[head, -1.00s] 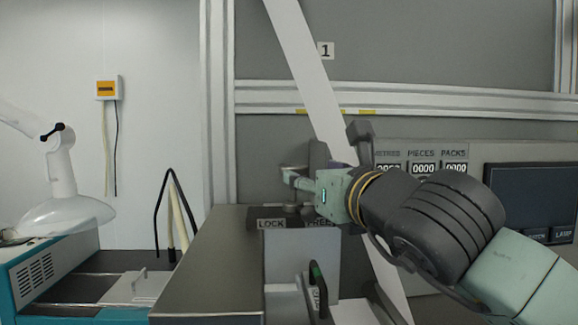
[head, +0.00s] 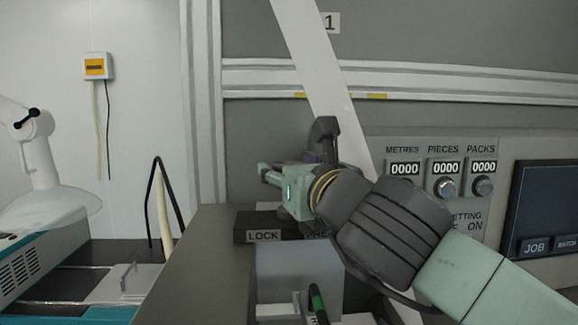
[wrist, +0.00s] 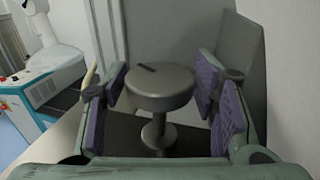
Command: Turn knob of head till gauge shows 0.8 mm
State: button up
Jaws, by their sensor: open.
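The knob (wrist: 160,88) is a grey round cap with a dark mark on its top, standing upright on a short stem in the wrist view. My gripper (wrist: 161,92) is open, its purple-padded fingers on either side of the knob with gaps showing. In the head view my gripper (head: 272,177) is above the dark block (head: 243,224) with the LOCK label, and it hides the knob there. The second label on the block is mostly covered by my arm. I cannot make out a gauge reading in either view.
A pale slanted strip (head: 318,75) passes behind my gripper. A grey upright plate (head: 285,270) and a green-tipped handle (head: 317,300) stand in front of the block. METRES, PIECES and PACKS counters (head: 445,168) and a dark screen (head: 545,205) are at right.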

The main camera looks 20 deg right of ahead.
jog(key=shift+c, duration=0.3)
jog(key=c, duration=0.8)
jog(key=n+y+b, duration=0.1)
jog(key=y+b, duration=0.1)
jog(key=b, duration=0.1)
jog(key=shift+f, duration=0.2)
jog(key=shift+r+n+y, duration=0.35)
jog(key=shift+n+y, duration=0.25)
jog(key=shift+y, duration=0.3)
jog(key=shift+n+g+y+p, duration=0.3)
jog(key=shift+n+y, duration=0.1)
jog(key=shift+y, duration=0.1)
jog(key=o, duration=0.9)
jog(key=shift+c, duration=0.2)
jog(key=shift+f, duration=0.1)
